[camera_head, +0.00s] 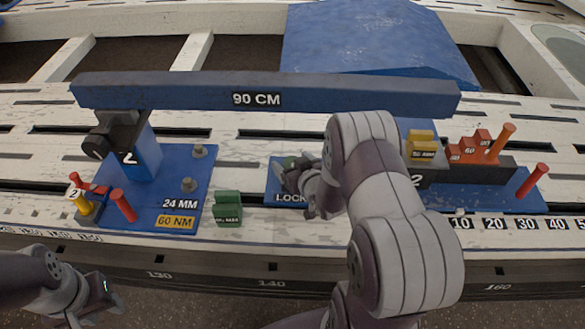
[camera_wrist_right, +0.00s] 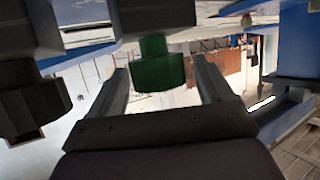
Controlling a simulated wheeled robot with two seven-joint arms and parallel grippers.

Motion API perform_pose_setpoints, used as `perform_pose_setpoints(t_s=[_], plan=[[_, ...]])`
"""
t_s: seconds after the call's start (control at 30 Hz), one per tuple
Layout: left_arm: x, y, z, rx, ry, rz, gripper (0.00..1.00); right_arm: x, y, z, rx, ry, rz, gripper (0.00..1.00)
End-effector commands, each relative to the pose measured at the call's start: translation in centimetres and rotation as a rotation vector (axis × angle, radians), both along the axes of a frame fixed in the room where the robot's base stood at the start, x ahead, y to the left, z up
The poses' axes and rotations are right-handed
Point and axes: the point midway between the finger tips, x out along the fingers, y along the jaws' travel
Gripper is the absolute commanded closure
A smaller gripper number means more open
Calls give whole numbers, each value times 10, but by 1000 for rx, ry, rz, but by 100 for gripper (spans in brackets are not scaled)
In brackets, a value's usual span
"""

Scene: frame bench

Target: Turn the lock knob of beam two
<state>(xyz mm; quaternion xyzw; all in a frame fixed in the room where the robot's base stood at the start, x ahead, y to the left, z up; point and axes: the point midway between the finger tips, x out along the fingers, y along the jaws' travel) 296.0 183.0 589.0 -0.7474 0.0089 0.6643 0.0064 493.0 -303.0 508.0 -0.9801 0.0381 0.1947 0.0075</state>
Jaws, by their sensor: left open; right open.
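Beam two is the long dark-blue bar (camera_head: 180,92) marked 90 CM, spanning two blue stands marked 2. A plate labelled LOCK (camera_head: 276,190) lies under its right half. A green knob (camera_head: 290,162) shows there, partly covered by my right gripper (camera_head: 296,178). In the right wrist view, the green knob (camera_wrist_right: 155,68) sits between the two open fingers of my right gripper (camera_wrist_right: 160,75), with gaps on both sides. My right forearm hides part of the right stand in the head view. My left gripper (camera_head: 95,308) is open and empty, low at the left, away from the beam.
The left blue base (camera_head: 185,205) carries bolts, red and yellow pegs and labels 24 MM and 60 NM. A green block (camera_head: 228,208) stands beside it. Orange and yellow blocks (camera_head: 468,148) and red pegs stand at the right. A blue panel (camera_head: 375,45) lies behind the beam.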

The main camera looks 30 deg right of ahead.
Motion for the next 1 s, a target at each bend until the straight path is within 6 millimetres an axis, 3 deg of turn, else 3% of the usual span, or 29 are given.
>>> perform_pose_setpoints(t_s=[0.27, 0.43, 0.77, 1.0], plan=[[0, 0, -1, 0, 0, 0, 57, 3, 0, 0, 0, 1, 0, 20], [0, 0, -1, 0, 0, 0, 57, 2, 0, 0, 0, 1, 0, 71], [0, 0, 1, 0, 0, 0, 57, 2, 1, 0, 1, 1, -32, 71], [0, 0, 7, 0, 0, 0, 57, 3, 2, 1, 1, 2, -165, 71]])
